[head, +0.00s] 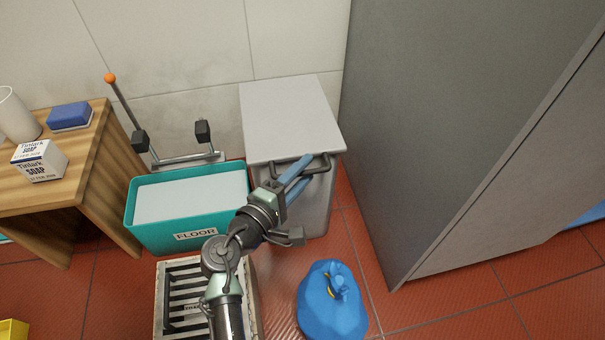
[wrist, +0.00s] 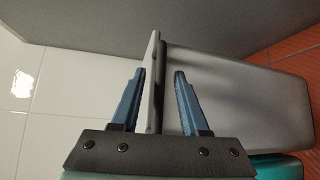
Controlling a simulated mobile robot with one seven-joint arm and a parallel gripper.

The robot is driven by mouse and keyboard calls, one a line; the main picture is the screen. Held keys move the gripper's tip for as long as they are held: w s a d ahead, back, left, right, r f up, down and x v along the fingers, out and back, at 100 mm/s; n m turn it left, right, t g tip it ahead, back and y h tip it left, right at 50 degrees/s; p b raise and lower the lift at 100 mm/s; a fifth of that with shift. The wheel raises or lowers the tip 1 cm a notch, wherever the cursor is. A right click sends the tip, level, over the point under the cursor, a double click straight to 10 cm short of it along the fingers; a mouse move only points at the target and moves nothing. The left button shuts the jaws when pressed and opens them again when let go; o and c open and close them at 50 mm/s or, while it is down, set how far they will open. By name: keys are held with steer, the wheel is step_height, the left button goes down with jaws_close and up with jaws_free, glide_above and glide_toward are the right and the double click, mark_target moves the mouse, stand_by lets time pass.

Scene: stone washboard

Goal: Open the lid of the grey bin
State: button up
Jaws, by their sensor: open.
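The grey bin (head: 318,212) stands against the tiled wall, beside the tall grey cabinet. Its flat pale grey lid (head: 288,112) is closed, with a dark bar handle (head: 322,168) along the front edge. My gripper (head: 298,172) is open at the front of the lid, by the handle. In the wrist view, my gripper's blue fingers (wrist: 160,73) stand on either side of the lid's edge (wrist: 152,60) and a dark strip beside it, with gaps visible. The bin's front (wrist: 245,100) fills the right of that view. My fingers partly hide the handle in the head view.
A teal tub (head: 150,236) marked FLOOR stands left of the bin, with a mop wringer frame behind it. A slatted crate (head: 168,325) and a blue tied bag (head: 325,310) are on the floor in front. The tall cabinet (head: 430,120) closes off the right side.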

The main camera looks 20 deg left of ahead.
steer(key=shift+c, duration=0.2)
jaws_close()
stand_by(1.2)
